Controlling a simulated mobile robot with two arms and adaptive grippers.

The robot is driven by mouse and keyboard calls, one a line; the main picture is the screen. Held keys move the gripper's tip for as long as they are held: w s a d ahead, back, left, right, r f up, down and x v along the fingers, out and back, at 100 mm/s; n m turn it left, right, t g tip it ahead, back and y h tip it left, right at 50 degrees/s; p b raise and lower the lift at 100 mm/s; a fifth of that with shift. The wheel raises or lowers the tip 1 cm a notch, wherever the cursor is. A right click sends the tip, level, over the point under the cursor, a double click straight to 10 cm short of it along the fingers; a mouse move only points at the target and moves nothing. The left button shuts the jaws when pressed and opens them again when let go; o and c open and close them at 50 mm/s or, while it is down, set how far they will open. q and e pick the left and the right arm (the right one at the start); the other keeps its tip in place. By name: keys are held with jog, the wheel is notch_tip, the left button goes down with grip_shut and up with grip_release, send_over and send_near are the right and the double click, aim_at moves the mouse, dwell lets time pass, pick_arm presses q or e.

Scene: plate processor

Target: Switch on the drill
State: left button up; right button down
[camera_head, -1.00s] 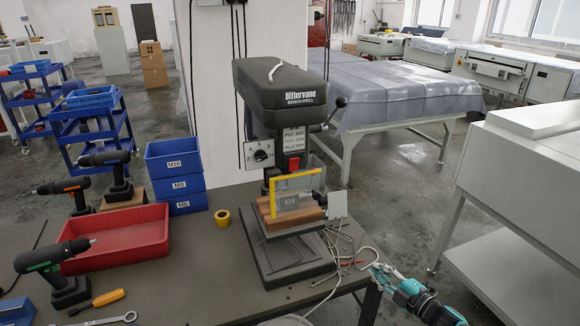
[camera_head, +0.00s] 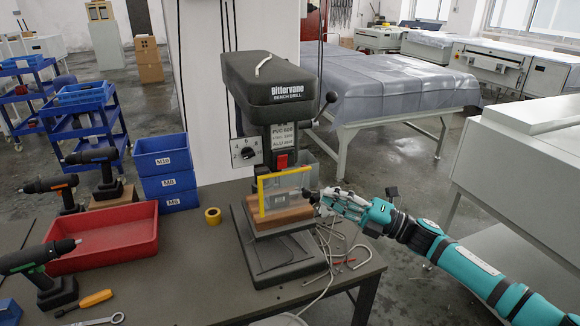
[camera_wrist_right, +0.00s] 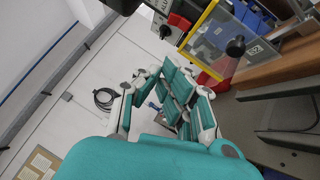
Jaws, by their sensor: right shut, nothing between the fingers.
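The bench drill (camera_head: 275,85) stands on the dark table, with a black head lettered "Bittervane BENCH DRILL". A red switch (camera_head: 282,161) sits on its front below the label; it also shows in the wrist view (camera_wrist_right: 179,21). Whether it is pressed cannot be told. A yellow-framed clear guard (camera_head: 261,196) is in front of the spindle, above a brown block (camera_head: 277,217). My right gripper (camera_head: 317,195) is shut and empty, just right of the guard and lower than the switch; contact cannot be judged. My left gripper is out of view.
A yellow tape roll (camera_head: 213,216), blue bins (camera_head: 168,184), a red tray (camera_head: 105,243) and cordless drills stand left. The table front is partly clear.

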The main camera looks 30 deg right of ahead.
aim_at(282, 162)
jog(key=w+d+p+x, duration=0.1)
jog(key=p+x, duration=0.4)
jog(key=x, duration=0.7)
jog(key=shift+w+d+r, duration=0.3)
jog(key=shift+d+r, duration=0.1)
jog(key=shift+d, duration=0.2)
jog(key=shift+w+d+r+b, duration=0.1)
jog(key=shift+w+r+b, duration=0.25)
jog(key=shift+b, duration=0.15)
jog(key=shift+s+f, duration=0.1)
jog(key=shift+f, duration=0.05)
